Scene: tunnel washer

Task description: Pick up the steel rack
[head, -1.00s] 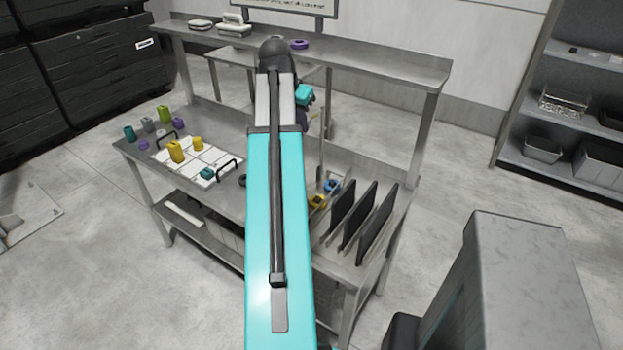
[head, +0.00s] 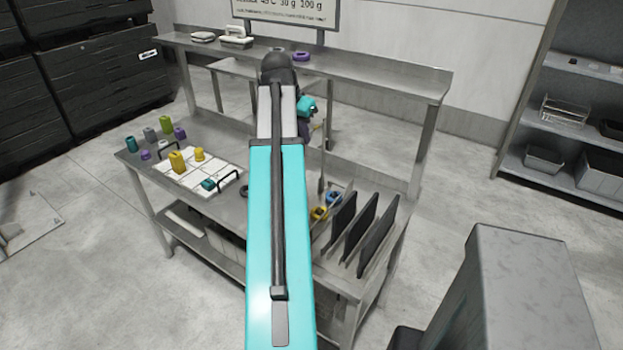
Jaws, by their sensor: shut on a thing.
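Two things could be the steel rack, and I cannot tell which is meant. One is a small wire rack (head: 565,109) on the grey shelf unit at the right. The other is a metal stand holding three dark upright plates (head: 369,234) at the right end of the steel table. My turquoise arm reaches across the table's middle. Past its elbow, a small turquoise and dark part of it shows at the right. The jaws are hidden behind the arm, so what they hold does not show. A thin upright post stands just right of the arm.
The steel table (head: 228,207) has a raised back shelf (head: 380,75). A white gridded board (head: 190,182) with yellow and teal pieces lies at its left, with several coloured pieces beside it. Grey bins stand on the shelf unit (head: 510,150). Floor between table and shelf unit is clear.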

